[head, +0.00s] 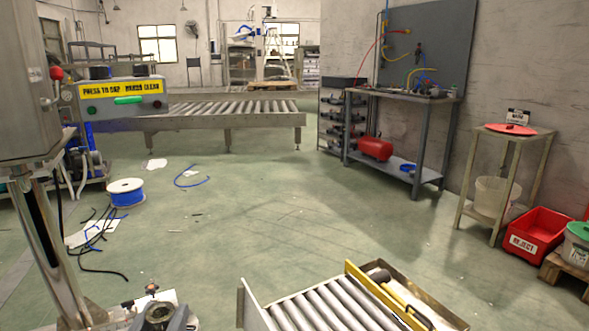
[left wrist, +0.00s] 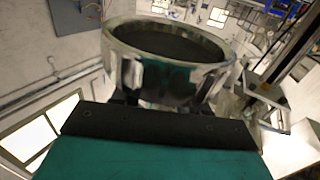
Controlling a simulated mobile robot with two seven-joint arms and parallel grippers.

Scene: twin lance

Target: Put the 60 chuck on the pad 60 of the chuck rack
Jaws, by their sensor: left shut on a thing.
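A shiny metal ring-shaped chuck (left wrist: 165,62) with a dark round opening fills the upper middle of the left wrist view. No number can be read on it. My left gripper (left wrist: 162,100) is shut on the chuck, with its dark palm and green body below it in that view. In the head view, a dark round-topped part (head: 158,314) shows at the bottom left edge; I cannot tell whether it is the held chuck. My right gripper is not in view. I cannot make out the chuck rack or its pad 60 in either view.
A roller conveyor (head: 335,305) with a yellow side rail stands at the bottom centre. A steel column (head: 62,255) stands at the left. A workbench (head: 400,98) and red reject bin (head: 537,235) are right. The middle floor is mostly clear.

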